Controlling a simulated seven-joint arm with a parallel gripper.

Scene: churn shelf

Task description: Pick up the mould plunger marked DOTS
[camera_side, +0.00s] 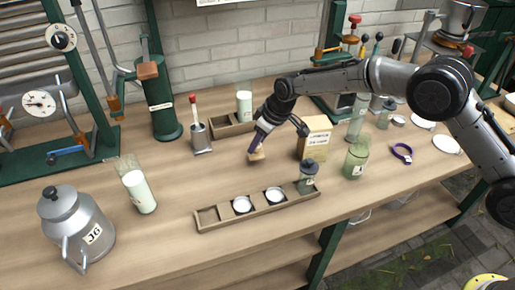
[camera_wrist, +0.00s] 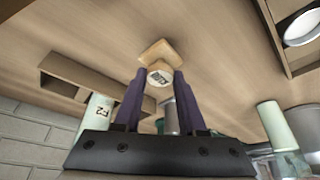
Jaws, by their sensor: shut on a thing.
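My gripper (camera_side: 257,143) is over the middle of the wooden bench, pointing down. Its two purple fingers (camera_wrist: 160,74) are shut on a small wooden plunger (camera_side: 257,155), one finger on each side of its round upper part. In the wrist view the plunger (camera_wrist: 157,52) shows a pale round end with dark lettering and a wider, square-looking wooden plate beyond it. The lettering is too small and tilted to read surely, so I cannot confirm DOTS. I cannot tell whether the plate touches the bench.
A compartment tray (camera_side: 210,226) with white dishes and a lidded jar lies in front. A cardboard box (camera_side: 315,137) stands close right. A milk can (camera_side: 78,222) stands front left.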

